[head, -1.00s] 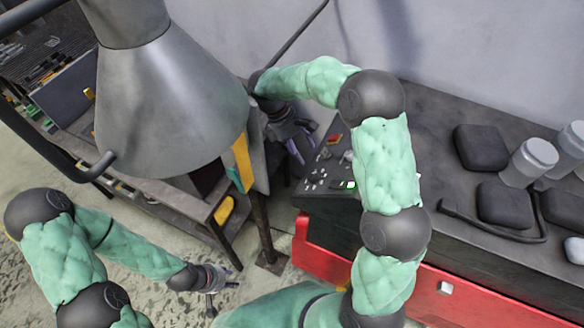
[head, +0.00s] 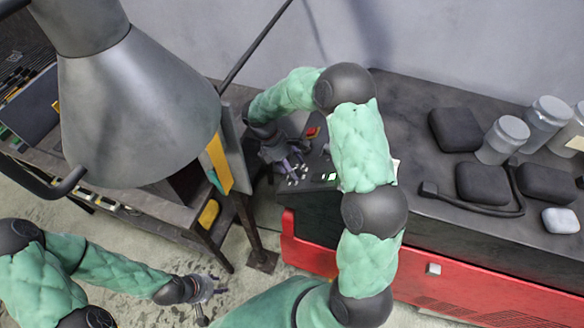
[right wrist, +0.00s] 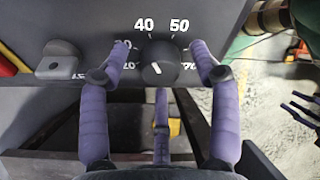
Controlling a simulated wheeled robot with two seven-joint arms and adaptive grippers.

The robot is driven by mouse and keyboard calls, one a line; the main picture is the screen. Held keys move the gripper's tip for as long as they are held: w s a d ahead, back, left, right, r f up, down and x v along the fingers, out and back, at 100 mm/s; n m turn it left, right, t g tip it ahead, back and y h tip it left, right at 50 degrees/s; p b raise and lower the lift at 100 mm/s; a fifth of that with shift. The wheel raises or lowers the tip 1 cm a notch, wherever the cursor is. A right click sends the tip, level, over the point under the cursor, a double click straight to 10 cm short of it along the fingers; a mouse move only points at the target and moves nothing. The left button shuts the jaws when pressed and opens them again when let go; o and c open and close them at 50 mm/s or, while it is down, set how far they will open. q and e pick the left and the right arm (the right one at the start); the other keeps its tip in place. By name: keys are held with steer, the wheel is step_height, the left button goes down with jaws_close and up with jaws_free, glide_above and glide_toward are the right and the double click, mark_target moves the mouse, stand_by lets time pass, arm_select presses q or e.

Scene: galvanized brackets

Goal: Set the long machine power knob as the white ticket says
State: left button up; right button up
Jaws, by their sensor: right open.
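The round dark knob (right wrist: 160,63) sits on a grey panel in the right wrist view, with a short pale mark near its lower middle. The numbers 40 and 50 show above it; other numbers are partly covered by my fingers. My right gripper (right wrist: 163,68) is open, with a purple finger on each side of the knob and a third below; I cannot tell if they touch it. In the head view my right gripper (head: 284,166) is at the machine's left end and the knob is hidden. My left gripper (head: 208,288) is open and empty, low over the floor.
The red-based machine (head: 420,270) carries dark pads (head: 482,183), grey canisters (head: 503,140) and a cable. A pale piece (head: 396,168), partly behind my right arm, is unreadable. A workbench (head: 190,222) stands left. In the wrist view a grey block (right wrist: 57,62) is left of the knob.

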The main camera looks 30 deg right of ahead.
steer(key=shift+s+d+f, duration=0.1)
steer(key=shift+f, duration=0.15)
steer(key=c, duration=1.1)
steer(key=shift+m, duration=0.3)
steer(key=m+b, duration=0.2)
steer(key=m, duration=0.2)
steer(key=shift+h, duration=0.4)
steer(key=shift+s+a+m+t+h+b, duration=0.15)
steer(key=shift+m+b, duration=0.3)
steer(key=shift+m, duration=0.45)
steer(key=shift+w+a+m+t+h+b, duration=0.15)
steer(key=shift+m+b, duration=0.3)
steer(key=shift+m, duration=0.45)
steer(key=shift+s+d, duration=0.1)
